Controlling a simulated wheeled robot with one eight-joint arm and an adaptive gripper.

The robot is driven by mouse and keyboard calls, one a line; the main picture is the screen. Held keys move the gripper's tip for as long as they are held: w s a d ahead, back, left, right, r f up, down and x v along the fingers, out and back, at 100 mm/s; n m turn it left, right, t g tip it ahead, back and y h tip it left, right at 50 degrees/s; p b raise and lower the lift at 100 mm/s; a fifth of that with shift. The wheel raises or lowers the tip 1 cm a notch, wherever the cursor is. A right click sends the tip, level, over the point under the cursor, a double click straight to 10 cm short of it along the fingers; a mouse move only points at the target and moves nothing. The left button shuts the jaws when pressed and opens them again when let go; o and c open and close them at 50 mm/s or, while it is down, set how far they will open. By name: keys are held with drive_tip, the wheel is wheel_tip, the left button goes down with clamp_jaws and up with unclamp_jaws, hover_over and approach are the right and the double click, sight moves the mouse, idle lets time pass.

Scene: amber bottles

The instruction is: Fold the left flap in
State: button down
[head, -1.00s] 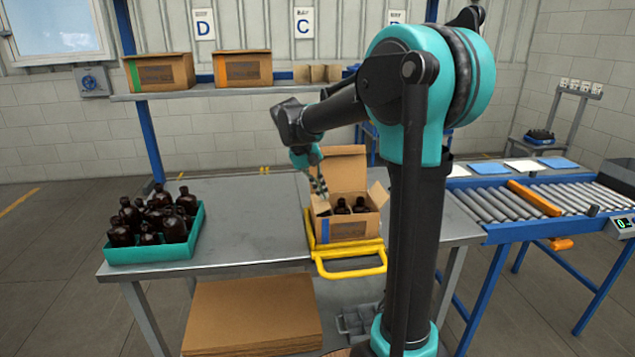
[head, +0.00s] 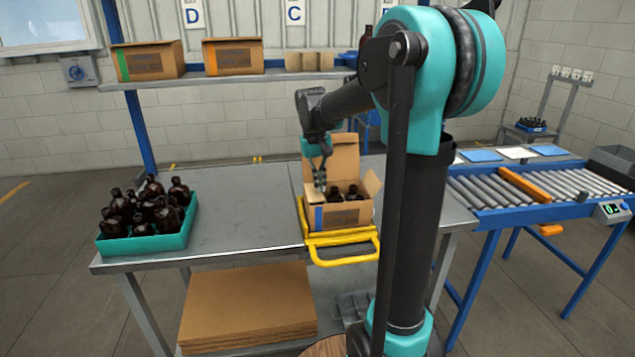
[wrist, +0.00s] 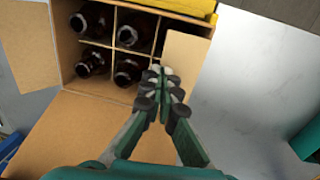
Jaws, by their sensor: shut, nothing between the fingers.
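The open carton (head: 334,217) stands on the yellow fixture (head: 343,240), with dark bottles (head: 353,193) in its divided cells. The left flap (wrist: 186,58) leans inward over the cells on that side, shown at the right in the wrist view, and hides part of them. My gripper (head: 320,184) is shut and empty at the carton's left side; in the wrist view its fingertips (wrist: 160,75) are at the flap's edge, and contact is unclear. The back flap (head: 344,156) stands up and the right flap (head: 371,184) sticks outward.
A teal tray (head: 150,244) of several amber bottles is on the table at left. A roller conveyor (head: 520,190) is at right, and a shelf (head: 225,83) with cartons is behind. The table between tray and carton is clear.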

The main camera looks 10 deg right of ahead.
idle(0.4)
drive_tip(key=shift+a+r, duration=0.4)
drive_tip(key=shift+a, duration=0.25)
